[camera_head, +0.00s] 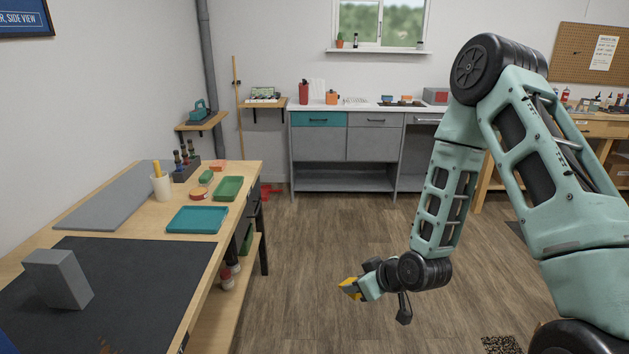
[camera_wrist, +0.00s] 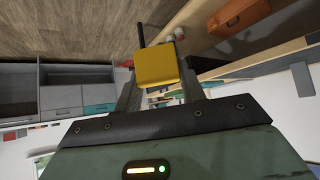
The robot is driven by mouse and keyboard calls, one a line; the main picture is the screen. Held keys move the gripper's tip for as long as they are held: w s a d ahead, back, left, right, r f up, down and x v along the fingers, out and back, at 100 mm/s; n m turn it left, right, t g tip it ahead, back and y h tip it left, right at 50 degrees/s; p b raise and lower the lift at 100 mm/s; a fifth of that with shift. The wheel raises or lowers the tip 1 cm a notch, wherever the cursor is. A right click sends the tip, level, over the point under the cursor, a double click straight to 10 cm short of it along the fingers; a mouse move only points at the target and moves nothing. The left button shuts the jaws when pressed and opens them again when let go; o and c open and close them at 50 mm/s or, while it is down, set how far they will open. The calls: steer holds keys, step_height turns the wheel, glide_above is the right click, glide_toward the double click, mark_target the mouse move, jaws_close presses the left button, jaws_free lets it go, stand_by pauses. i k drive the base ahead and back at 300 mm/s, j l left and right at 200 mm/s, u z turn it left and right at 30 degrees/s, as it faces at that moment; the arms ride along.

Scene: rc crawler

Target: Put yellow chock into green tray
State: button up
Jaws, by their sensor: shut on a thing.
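The yellow chock (camera_head: 349,287) is held at the tip of my gripper (camera_head: 360,286), over the floor to the right of the workbench. In the wrist view the yellow chock (camera_wrist: 157,66) sits between the two fingers of my gripper (camera_wrist: 157,88), which is shut on it. The green tray (camera_head: 228,188) lies on the workbench near its far right corner, behind a larger teal tray (camera_head: 197,220). The green tray looks empty. My gripper is to the right of both trays and lower in the picture, apart from them.
The wooden workbench (camera_head: 247,175) stands at left. It bears a dark mat (camera_head: 150,270) with a grey block (camera_head: 58,279), a cup (camera_head: 160,186), a red-rimmed roll (camera_head: 199,193) and small bottles. Open wooden floor (camera_head: 320,250) lies between workbench and arm. A grey cabinet (camera_head: 375,145) stands at the back wall.

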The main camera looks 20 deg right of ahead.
mark_target(229, 188)
steer(key=i+z, duration=0.2)
steer(key=z, duration=0.2)
steer(key=i+z, duration=0.25)
steer(key=z, duration=0.15)
steer(key=i+z, duration=0.25)
steer(key=z, duration=0.2)
steer(key=i+j, duration=0.15)
steer(key=i, duration=0.25)
steer(key=i+j, duration=0.15)
steer(key=i, duration=0.25)
steer(key=i+j, duration=0.2)
steer(key=i, duration=0.25)
steer(key=i+j, duration=0.15)
steer(key=i, duration=2)
steer(key=i+u, duration=0.35)
steer(key=i+l+u, duration=0.1)
steer(key=u, duration=0.3)
steer(key=i+l+u, duration=0.15)
steer(key=i+u, duration=0.2)
steer(key=u, duration=2.3)
steer(key=j+u, duration=0.1)
steer(key=u, duration=0.3)
steer(key=i+u, duration=0.1)
steer(key=u, duration=0.25)
steer(key=j+u, duration=0.1)
steer(key=u, duration=0.3)
steer(key=i, duration=0.35)
